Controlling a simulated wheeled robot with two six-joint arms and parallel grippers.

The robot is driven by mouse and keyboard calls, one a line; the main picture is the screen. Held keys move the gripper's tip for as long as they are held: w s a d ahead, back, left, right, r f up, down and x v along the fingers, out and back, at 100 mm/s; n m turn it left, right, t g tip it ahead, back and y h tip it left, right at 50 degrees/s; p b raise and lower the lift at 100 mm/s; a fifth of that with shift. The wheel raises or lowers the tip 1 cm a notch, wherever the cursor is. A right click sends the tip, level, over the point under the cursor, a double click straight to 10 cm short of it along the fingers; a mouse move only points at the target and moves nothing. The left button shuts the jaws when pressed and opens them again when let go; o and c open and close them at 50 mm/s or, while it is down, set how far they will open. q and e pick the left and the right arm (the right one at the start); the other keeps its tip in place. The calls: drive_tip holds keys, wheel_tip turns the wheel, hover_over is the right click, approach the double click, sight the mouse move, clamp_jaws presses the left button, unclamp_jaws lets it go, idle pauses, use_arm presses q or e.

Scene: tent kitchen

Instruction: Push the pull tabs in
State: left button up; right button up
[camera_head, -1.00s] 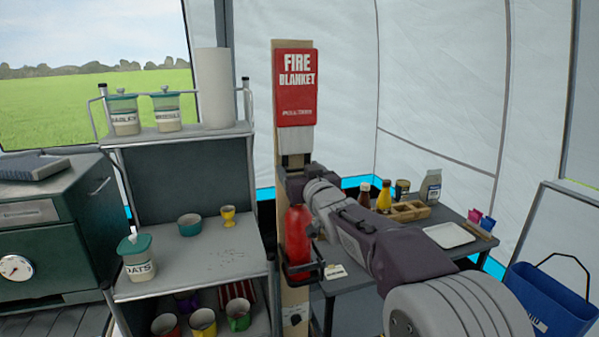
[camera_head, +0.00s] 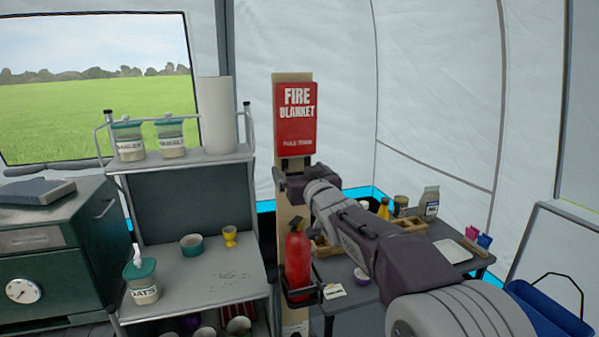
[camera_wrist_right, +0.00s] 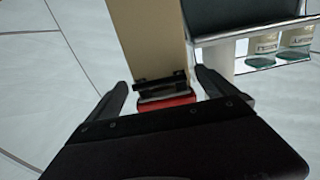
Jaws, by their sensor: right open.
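The red fire blanket case (camera_head: 296,115) is mounted on a wooden post (camera_head: 278,220). No white tabs show below its lower edge in the head view. My right gripper (camera_head: 294,163) is just under the case, at its bottom edge. In the right wrist view, which appears upside down, the open fingers (camera_wrist_right: 162,80) stand on either side of the case's red lower end (camera_wrist_right: 167,102). A dark bar and a thin pale strip (camera_wrist_right: 163,93) lie between them; whether the strip is the pull tabs I cannot tell. My left gripper is out of view.
A red extinguisher (camera_head: 299,262) hangs on the post below my right gripper. Left is a shelf unit (camera_head: 210,270) with jars, a paper roll (camera_head: 217,115) and cups. Right is a table (camera_head: 465,262) with bottles and a tray, partly behind my arm.

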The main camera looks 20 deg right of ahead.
drive_tip(key=s, duration=0.9)
drive_tip(key=shift+a, duration=0.15)
drive_tip(key=s+a+f+g+p, duration=0.1)
drive_tip(key=a+f+g+p, duration=0.15)
drive_tip(key=f, duration=0.65)
drive_tip(key=s+a+f+g+p, duration=0.1)
drive_tip(key=a+f+g+p, duration=0.2)
drive_tip(key=f, duration=0.5)
drive_tip(key=s+f+g, duration=1.1)
drive_tip(key=s+f, duration=0.5)
drive_tip(key=s, duration=0.5)
drive_tip(key=shift+d+f+y, duration=0.2)
drive_tip(key=shift+f+y, duration=0.2)
